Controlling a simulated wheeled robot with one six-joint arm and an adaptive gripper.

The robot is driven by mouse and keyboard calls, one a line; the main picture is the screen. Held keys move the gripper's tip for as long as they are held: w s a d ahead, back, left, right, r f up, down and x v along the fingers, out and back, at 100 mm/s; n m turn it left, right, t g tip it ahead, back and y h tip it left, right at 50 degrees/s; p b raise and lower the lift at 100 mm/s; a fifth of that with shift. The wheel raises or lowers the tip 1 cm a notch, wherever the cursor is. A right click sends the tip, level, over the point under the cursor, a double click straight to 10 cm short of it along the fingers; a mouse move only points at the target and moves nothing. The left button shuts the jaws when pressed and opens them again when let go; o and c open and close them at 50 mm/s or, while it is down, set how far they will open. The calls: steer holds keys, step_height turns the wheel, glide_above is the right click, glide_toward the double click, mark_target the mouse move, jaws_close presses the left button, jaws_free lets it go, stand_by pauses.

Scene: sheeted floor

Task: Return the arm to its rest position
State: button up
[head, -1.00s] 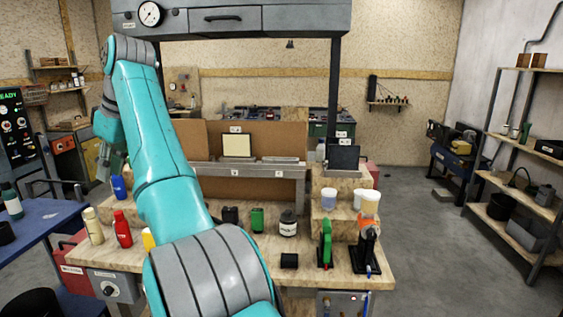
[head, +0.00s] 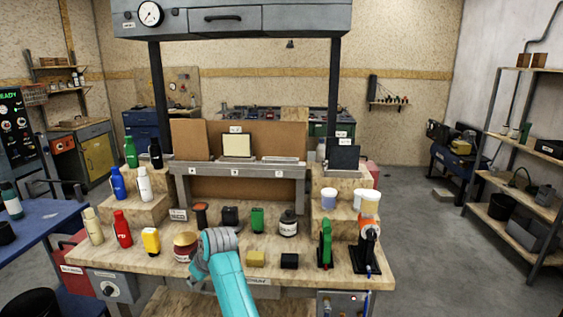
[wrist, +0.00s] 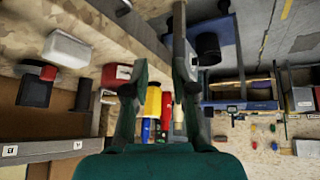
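My gripper is not distinguishable in the head view. In the wrist view my gripper (wrist: 160,72) has its two dark green fingers apart, with nothing held between them. A yellow bottle (wrist: 153,99) and a red bottle (wrist: 167,104) appear beyond the gap between the fingers.
A blue table (head: 45,218) stands left. Open floor (head: 440,260) lies right, before the shelves.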

steer(key=s+d+f+m+t, duration=0.2)
steer(key=s+d+f, duration=0.2)
steer(key=d+f, duration=0.45)
steer(key=s+d+f+m+t, duration=0.1)
steer(key=s+d+f, duration=0.4)
steer(key=f, duration=0.7)
steer(key=s+d+f+m+t+h, duration=0.15)
steer(key=s+d+f, duration=0.25)
steer(key=s+d, duration=0.4)
steer(key=s+d+f+m+t, duration=0.1)
steer(key=s+d+f+m, duration=0.1)
steer(key=s+d+f, duration=0.45)
steer(key=s+d+r+m+t+h, duration=0.1)
steer(key=s+d+r, duration=0.25)
steer(key=s, duration=0.45)
steer(key=s+d+r+m+t, duration=0.1)
steer(key=s+d+r, duration=0.1)
steer(key=s+d, duration=0.35)
steer(key=s+d+r+m+t+h, duration=0.1)
steer(key=s+d+r, duration=0.1)
steer(key=s, duration=0.7)
steer(key=s+d+r+m+t+h, duration=0.1)
steer(key=s+d+r, duration=0.1)
steer(key=s+r, duration=0.6)
steer(key=s+d+r+m+t, duration=0.1)
steer(key=s+r, duration=0.6)
steer(key=r, duration=0.3)
steer(key=shift+s+d+r+h, duration=0.3)
steer(key=shift+s+d+h, duration=0.05)
steer(key=shift+d, duration=0.05)
